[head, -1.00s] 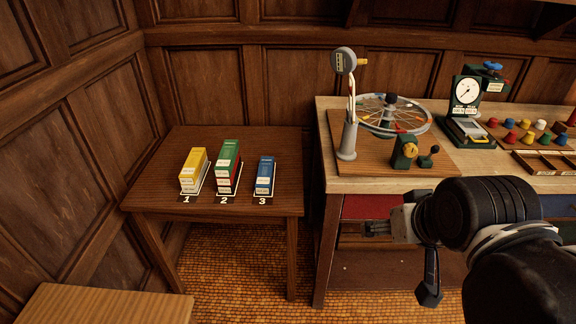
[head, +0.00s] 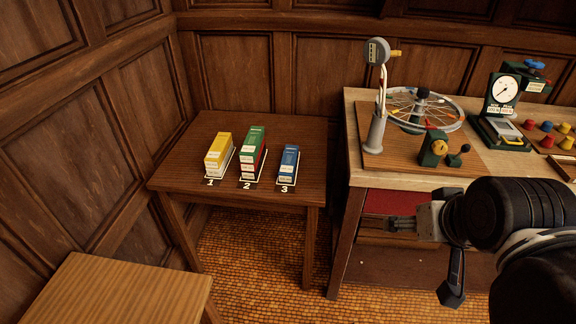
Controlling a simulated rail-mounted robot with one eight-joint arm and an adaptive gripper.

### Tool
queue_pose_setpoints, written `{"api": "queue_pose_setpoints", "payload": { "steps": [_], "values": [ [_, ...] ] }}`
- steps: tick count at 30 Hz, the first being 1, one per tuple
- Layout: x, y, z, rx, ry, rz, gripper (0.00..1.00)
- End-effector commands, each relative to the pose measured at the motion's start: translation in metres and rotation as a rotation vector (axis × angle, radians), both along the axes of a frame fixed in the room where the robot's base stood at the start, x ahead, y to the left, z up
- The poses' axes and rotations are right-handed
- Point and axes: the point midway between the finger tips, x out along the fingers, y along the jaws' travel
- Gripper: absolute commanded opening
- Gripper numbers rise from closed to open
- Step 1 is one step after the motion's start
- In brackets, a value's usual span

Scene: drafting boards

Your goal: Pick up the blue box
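The blue box (head: 289,162) stands upright on the spot numbered 3 on a small dark wooden table (head: 190,174). It has a white label low on its front. My gripper (head: 393,224) is at the right, lower than the box in the picture, in front of the workbench. It points left, apart from the box. Its fingers look small and dark, and I cannot tell whether they are open or shut. Nothing visible is held in it.
A yellow box (head: 220,152) stands at number 1 and a green box (head: 254,149) at number 2, with red showing beside the green. The workbench (head: 350,150) carries a spoked wheel (head: 445,108) and a lamp-like stand (head: 376,130). A lighter wooden surface (head: 115,290) is front left.

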Motion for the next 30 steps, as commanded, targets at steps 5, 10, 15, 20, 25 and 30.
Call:
{"api": "queue_pose_setpoints", "payload": {
  "steps": [5, 10, 15, 20, 25, 30],
  "values": [
    [0.0, 0.0, 0.0, 0.0, 0.0, 0.0, 0.66],
    [0.007, 0.002, 0.005, 0.002, 0.004, 0.001, 0.66],
    [0.039, 0.009, 0.022, 0.008, 0.021, -0.001, 0.66],
    [0.081, 0.02, 0.038, 0.013, 0.043, -0.003, 0.66],
    [0.128, 0.035, 0.047, 0.018, 0.067, -0.007, 0.66],
    [0.177, 0.052, 0.05, 0.022, 0.088, -0.011, 0.66]
  ]
}}
